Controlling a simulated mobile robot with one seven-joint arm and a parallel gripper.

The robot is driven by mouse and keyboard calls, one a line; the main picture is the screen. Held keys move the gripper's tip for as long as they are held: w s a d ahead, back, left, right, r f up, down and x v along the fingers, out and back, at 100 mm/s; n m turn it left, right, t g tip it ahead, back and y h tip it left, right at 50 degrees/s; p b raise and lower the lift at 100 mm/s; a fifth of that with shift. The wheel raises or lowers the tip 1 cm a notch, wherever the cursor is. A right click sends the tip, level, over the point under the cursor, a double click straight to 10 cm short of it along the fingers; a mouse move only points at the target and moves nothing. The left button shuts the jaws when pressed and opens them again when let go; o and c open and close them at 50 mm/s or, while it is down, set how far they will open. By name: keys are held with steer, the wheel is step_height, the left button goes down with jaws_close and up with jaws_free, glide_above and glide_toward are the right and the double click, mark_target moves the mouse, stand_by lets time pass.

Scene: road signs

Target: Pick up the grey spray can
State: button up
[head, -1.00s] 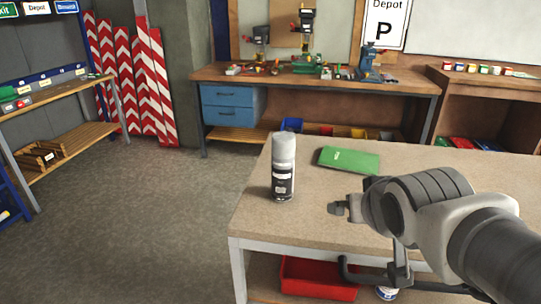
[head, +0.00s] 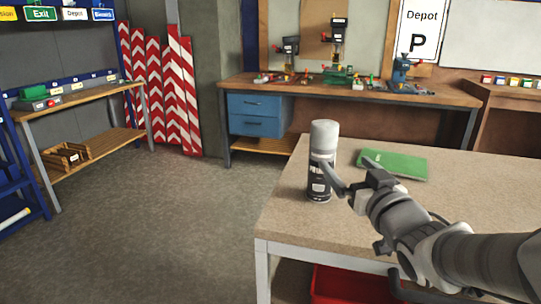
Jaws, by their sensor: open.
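The grey spray can (head: 322,150) stands upright near the left end of the workbench (head: 290,220). It has a light grey cap and upper body, and a dark lower label with white print. My gripper (head: 335,172) reaches in from the right and is open. One dark finger overlaps the can's right side in the head view. I cannot tell whether it touches the can or is only in front of it.
A green flat box (head: 395,164) lies on the bench behind my gripper. A red bin (head: 350,287) is below the bench top. A back bench (head: 260,85) holds drill presses, and a shelf (head: 90,95) stands at left. The floor at left is clear.

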mark_target(329, 147)
steer(key=w+p, duration=0.1)
steer(key=p, duration=0.1)
steer(key=w+p, duration=0.2)
steer(key=w+a+p, duration=0.1)
steer(key=w+p, duration=0.1)
steer(key=p, duration=0.1)
steer(key=shift+r, duration=0.25)
steer(key=shift+w+p, duration=0.25)
steer(key=shift+p, duration=0.6)
steer(key=p, duration=0.2)
steer(key=shift+w+p, duration=0.15)
steer(key=shift+p, duration=0.2)
steer(key=w, duration=0.3)
steer(key=shift+w+a+f, duration=0.25)
steer(key=shift+w+a, duration=0.05)
steer(key=shift+w, duration=0.1)
steer(key=shift+w+a+r+p, duration=0.1)
steer(key=shift+w+a+p, duration=0.1)
steer(key=shift+w, duration=0.85)
steer(key=shift+w+a+r+p, duration=0.15)
steer(key=shift+w+a+p, duration=0.1)
steer(key=shift+w, duration=0.75)
steer(key=shift+w+a+r+p, duration=0.1)
steer(key=shift+w+a+p, duration=0.1)
steer(key=shift+w, duration=0.85)
steer(key=shift+d, duration=0.1)
jaws_close()
